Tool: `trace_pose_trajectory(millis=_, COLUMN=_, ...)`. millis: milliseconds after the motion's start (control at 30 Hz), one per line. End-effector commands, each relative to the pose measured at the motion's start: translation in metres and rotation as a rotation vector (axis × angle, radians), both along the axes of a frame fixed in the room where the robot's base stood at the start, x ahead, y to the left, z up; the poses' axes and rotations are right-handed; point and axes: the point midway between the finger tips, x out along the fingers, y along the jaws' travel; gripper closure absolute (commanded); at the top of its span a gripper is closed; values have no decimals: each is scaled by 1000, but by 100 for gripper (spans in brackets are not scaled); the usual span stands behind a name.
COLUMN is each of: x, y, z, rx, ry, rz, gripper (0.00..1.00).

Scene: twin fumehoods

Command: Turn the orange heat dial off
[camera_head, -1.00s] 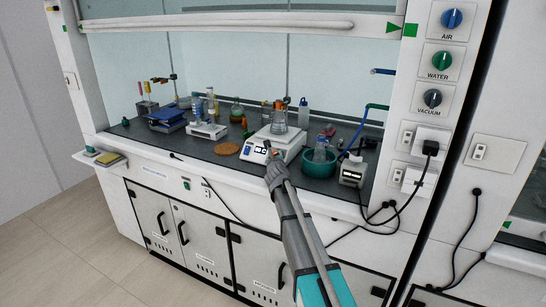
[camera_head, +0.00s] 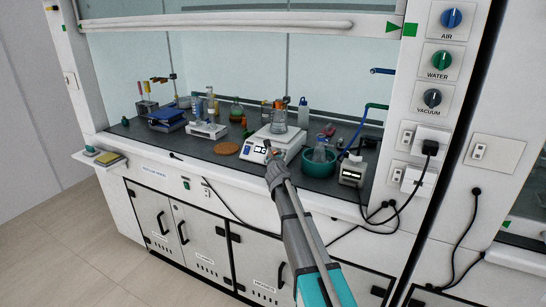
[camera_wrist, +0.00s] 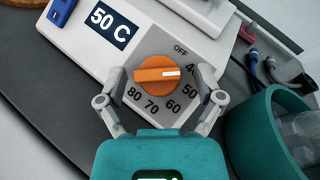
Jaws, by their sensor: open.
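The OFF label (camera_wrist: 180,48) is above and right of the dial. A display (camera_wrist: 112,24) reads 50 C. My gripper (camera_wrist: 161,78) is open, with one finger on each side of the dial. I cannot tell whether the fingers touch it. In the head view my gripper (camera_head: 270,155) is at the hotplate's front and hides the dial.
A flask (camera_head: 279,116) stands on the hotplate. A teal bowl (camera_head: 320,161) with glassware is close on the right, also in the wrist view (camera_wrist: 238,128). Cables lie right of the hotplate.

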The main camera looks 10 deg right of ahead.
Motion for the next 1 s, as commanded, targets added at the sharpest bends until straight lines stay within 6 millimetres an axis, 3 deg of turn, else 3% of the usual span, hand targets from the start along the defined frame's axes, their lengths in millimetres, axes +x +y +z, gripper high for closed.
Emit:
trace_pose_trajectory(millis=467, x=-9, y=5, z=3, rx=-40, ry=-16, rz=16, gripper=14)
trace_pose_trajectory(millis=667, x=-22, y=15, z=6, rx=-96, ry=-37, rz=40, gripper=14)
trace_pose_trajectory(millis=1000, x=-56, y=33, z=-9, rx=15, ry=-15, rz=-65, gripper=14)
